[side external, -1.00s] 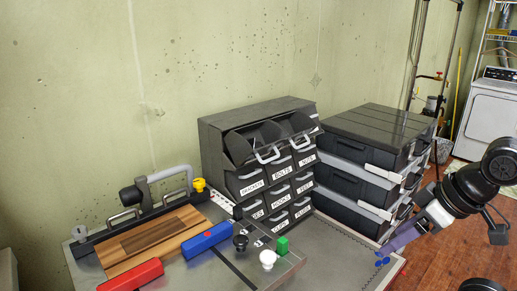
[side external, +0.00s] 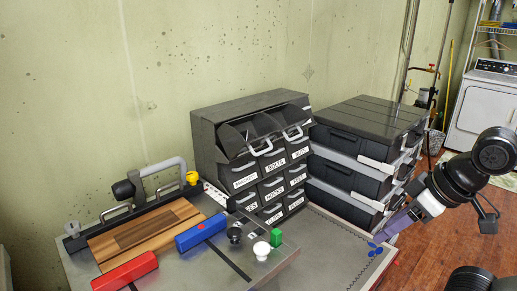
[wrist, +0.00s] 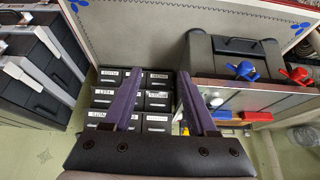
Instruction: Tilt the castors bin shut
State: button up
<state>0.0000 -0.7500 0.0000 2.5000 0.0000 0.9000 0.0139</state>
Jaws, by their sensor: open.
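A dark grey bin cabinet (side external: 213,130) with rows of labelled black tilt bins stands by the wall. Its top-row bins (side external: 240,140) lean out at the front, open-topped, with pale handles. Labels below read brackets, bolts, nuts, hooks and feet; I cannot read a castors label. The cabinet's lower labelled bin fronts show in the wrist view (wrist: 130,91). My gripper (side external: 382,242) is at the right, low over the table's edge, apart from the cabinet. Its purple fingers are spread and empty in the wrist view (wrist: 158,84).
Stacked black drawer cases (side external: 352,145) stand right of the cabinet, between it and my gripper. In front are a blue block (side external: 202,236), a red block (side external: 125,271), a wooden board (side external: 146,235), black and white knobs and a green block. The table's right strip is clear.

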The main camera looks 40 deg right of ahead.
jog(key=shift+w+m, duration=0.15)
jog(key=shift+m, duration=0.25)
jog(key=shift+c, duration=1.2)
jog(key=w+r+m, duration=0.1)
jog(key=m, duration=0.1)
jog(key=w+a+r+m+t, duration=0.1)
jog(key=m, duration=0.1)
jog(key=w+a+m+t+y, duration=0.1)
jog(key=w+m, duration=0.1)
jog(key=shift+r+m, duration=0.3)
jog(key=shift+r, duration=0.1)
grip_shut()
jog(key=w+r+m+t, duration=0.3)
jog(key=w+m, duration=0.3)
jog(key=m, duration=0.5)
jog(key=w+r+m+t, duration=0.25)
jog(key=w+m, duration=0.25)
jog(key=m, duration=0.6)
jog(key=w+f+m, duration=0.2)
jog(key=w+m, duration=0.1)
jog(key=w, duration=0.4)
jog(key=w+f+m+h, duration=0.1)
jog(key=w+f+m, duration=0.2)
jog(key=w, duration=0.4)
jog(key=shift+d, duration=0.2)
